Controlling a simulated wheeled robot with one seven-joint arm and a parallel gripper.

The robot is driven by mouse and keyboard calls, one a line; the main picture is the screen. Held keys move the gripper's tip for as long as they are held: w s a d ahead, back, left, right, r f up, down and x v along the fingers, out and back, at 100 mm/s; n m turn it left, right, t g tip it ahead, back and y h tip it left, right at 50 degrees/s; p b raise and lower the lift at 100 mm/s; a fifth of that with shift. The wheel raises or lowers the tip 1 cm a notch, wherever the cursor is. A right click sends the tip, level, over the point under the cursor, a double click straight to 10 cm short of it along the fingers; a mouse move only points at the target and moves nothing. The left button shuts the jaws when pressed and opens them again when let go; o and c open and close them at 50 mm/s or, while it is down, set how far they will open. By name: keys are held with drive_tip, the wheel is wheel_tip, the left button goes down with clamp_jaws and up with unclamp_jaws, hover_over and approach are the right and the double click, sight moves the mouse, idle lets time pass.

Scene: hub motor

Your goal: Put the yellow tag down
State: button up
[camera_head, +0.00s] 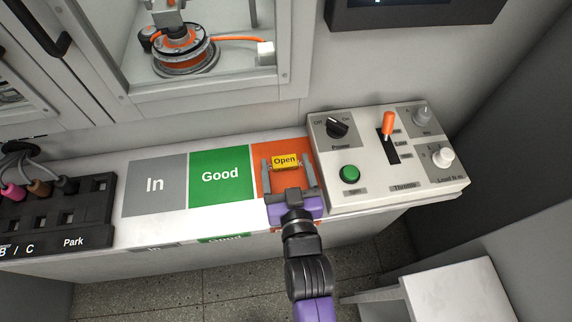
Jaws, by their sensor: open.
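The yellow tag (285,160), marked "Open", is on or just above the orange square (263,182), close to the left side of the control box. I cannot tell whether it touches the surface. My gripper (288,168) reaches in from the front over the orange square. Its two fingers are spread apart, one to the left and one to the right of the tag. The gripper body hides the front part of the orange square and any lettering there.
A grey control box (390,192) with knobs, a green button and an orange lever stands right of my gripper. Left lie a green "Good" square (221,176) and a grey "In" square (155,185). A black "Park" rack (90,238) with plugs is at far left. A windowed cabinet (215,85) stands behind.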

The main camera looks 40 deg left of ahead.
drive_tip(key=shift+r, duration=0.25)
drive_tip(key=v, duration=1.2)
drive_tip(key=shift+f, duration=0.15)
drive_tip(key=shift+d, duration=0.1)
drive_tip(key=s+d+m+t+h, duration=0.2)
drive_tip(key=s+d+m+h, duration=0.15)
drive_tip(key=d, duration=1.05)
drive_tip(key=s+d+m+t+h, duration=0.25)
drive_tip(key=s+d+h, duration=0.2)
drive_tip(key=d, duration=0.85)
drive_tip(key=s+d+r+m+h, duration=0.3)
drive_tip(key=s+d+r+h, duration=0.1)
drive_tip(key=s+d+r, duration=0.2)
drive_tip(key=shift+s+d+m, duration=0.25)
drive_tip(key=shift+s+m, duration=0.15)
drive_tip(key=shift+s, duration=0.05)
